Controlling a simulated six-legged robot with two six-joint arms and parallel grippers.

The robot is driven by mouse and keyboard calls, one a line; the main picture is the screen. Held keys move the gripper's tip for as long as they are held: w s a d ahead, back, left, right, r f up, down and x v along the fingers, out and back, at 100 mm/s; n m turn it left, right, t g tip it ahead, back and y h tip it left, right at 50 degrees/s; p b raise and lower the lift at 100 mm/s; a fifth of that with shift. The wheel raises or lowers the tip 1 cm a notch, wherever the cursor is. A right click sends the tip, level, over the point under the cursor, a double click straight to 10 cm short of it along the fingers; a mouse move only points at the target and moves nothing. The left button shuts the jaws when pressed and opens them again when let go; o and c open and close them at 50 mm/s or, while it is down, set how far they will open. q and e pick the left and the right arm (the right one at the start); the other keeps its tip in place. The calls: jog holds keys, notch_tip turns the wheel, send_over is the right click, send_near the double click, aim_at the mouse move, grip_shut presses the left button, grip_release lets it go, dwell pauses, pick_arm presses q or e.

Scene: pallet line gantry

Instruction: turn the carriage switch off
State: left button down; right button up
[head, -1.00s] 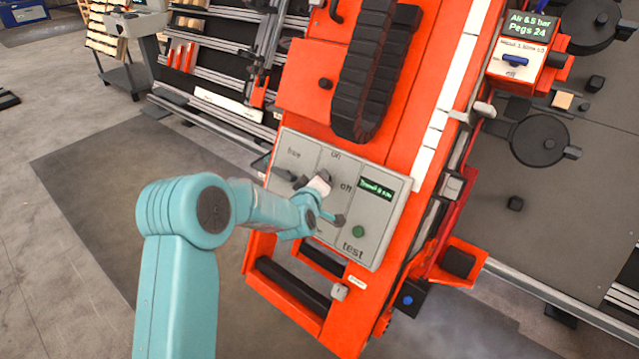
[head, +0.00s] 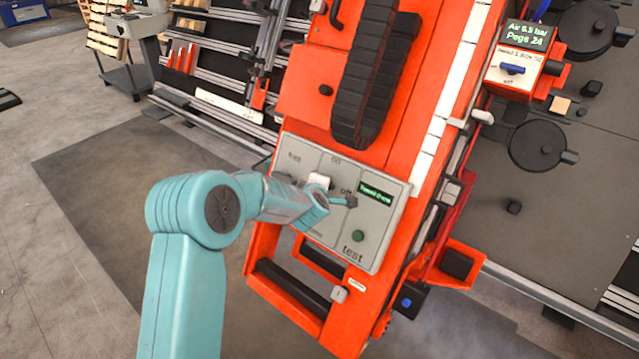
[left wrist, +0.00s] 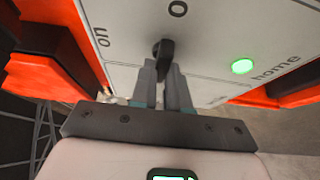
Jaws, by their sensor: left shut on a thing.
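The carriage is a tilted orange frame with a grey control panel (head: 385,225) that carries the words "on", "off" and "test", a small lit display and a green button. The carriage switch is a small dark lever (left wrist: 165,47) on the white panel face in the left wrist view, with "on" to its left. My left gripper (left wrist: 164,80) is shut on this lever. In the head view my left gripper (head: 330,195) is at the middle of the panel and hides most of the lever, so its exact setting is unclear. My right gripper is in neither view.
A lit green button (left wrist: 243,66) marked "home" sits right of the lever. A dark cable chain (head: 370,80) runs up the carriage above the panel. An orange box (head: 512,70) with a blue switch and an air display stands at right. Black round fixtures (head: 538,145) lie beyond.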

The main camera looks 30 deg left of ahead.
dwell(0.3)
pick_arm(q)
jog(key=c, duration=1.1)
grip_release()
jog(key=p+v, duration=0.1)
jog(key=v, duration=1.5)
jog(key=shift+s+r, duration=0.1)
jog(key=shift+s, duration=0.1)
